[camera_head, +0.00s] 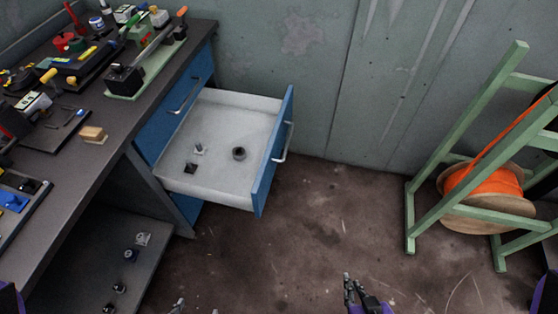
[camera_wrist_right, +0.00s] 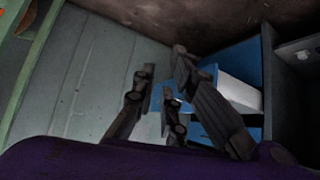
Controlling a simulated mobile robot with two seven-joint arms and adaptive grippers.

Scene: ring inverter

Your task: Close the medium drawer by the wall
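The medium drawer (camera_head: 273,160) by the wall is pulled well out of the workbench. It has a blue front, a pale interior and a metal handle (camera_head: 288,142), with a few small parts inside. My right gripper (camera_head: 360,295) is at the bottom of the head view, in front of and apart from the drawer. In the right wrist view its dark fingers (camera_wrist_right: 178,95) are spread and empty, with the drawer (camera_wrist_right: 238,92) beyond, partly hidden by a finger. Only the tips of my left gripper (camera_head: 196,308) show at the bottom edge, apart from each other.
The workbench (camera_head: 108,155) on the left carries tools and trays. A closed blue drawer (camera_head: 180,100) is above the open one, and a lower shelf (camera_head: 75,250) holds small parts. A green rack (camera_head: 425,165) with an orange cable spool (camera_head: 480,185) stands right. The floor between is clear.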

